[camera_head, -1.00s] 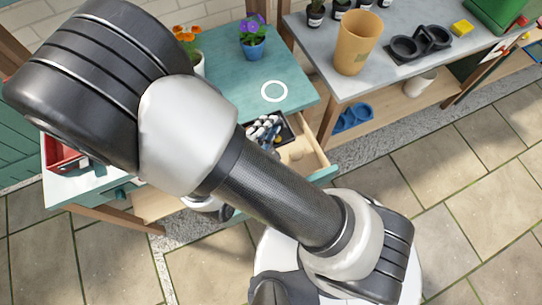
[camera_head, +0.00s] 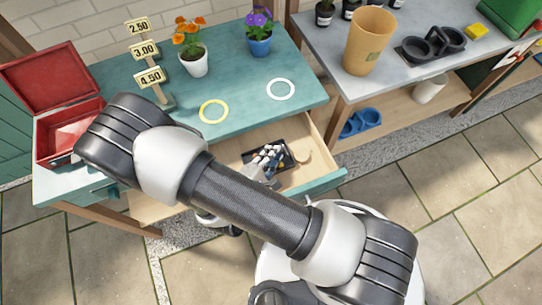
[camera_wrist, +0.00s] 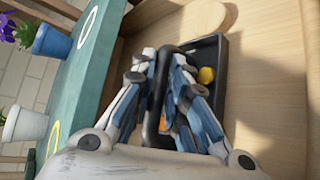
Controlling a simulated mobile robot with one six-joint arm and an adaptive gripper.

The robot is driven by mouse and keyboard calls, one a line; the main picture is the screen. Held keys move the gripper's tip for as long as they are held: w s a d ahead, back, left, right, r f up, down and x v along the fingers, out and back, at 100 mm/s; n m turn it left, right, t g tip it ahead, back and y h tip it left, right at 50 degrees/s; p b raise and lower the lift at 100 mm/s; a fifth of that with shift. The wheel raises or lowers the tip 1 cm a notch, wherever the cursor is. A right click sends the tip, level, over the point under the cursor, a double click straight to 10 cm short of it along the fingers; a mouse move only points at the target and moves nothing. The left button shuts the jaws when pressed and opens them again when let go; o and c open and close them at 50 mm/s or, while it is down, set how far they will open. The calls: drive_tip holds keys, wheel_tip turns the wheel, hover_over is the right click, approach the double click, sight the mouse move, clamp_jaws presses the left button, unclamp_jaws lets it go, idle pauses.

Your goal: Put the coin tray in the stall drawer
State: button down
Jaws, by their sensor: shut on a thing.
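The coin tray (camera_wrist: 219,58) is a small dark tray with a yellow round piece in it and a bit of orange beside the fingers. It also shows in the head view (camera_head: 289,150), inside the outline of the open stall drawer (camera_head: 319,169). The wooden drawer floor (camera_wrist: 270,90) is right around the tray in the wrist view; I cannot tell if the tray touches it. My gripper (camera_wrist: 165,62) is shut on the tray's near edge, with blue-grey fingers either side. It shows small in the head view (camera_head: 264,161). My arm hides the drawer's left part.
The teal stall top (camera_head: 235,80) above the drawer carries a yellow ring (camera_head: 213,101), a white ring (camera_head: 281,81), two flower pots, price signs (camera_head: 146,50) and an open red box (camera_head: 50,130). A grey bench (camera_head: 400,85) stands at right.

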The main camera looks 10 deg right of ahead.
drive_tip(key=c, duration=2)
unclamp_jaws()
drive_tip(key=shift+f, duration=0.25)
drive_tip(key=o, duration=0.4)
drive_tip(key=shift+r, duration=0.1)
drive_tip(key=shift+r, duration=0.15)
drive_tip(key=shift+s+a+r, duration=0.2)
drive_tip(key=p+v, duration=0.3)
drive_tip(key=v, duration=0.8)
drive_tip(key=shift+s, duration=0.2)
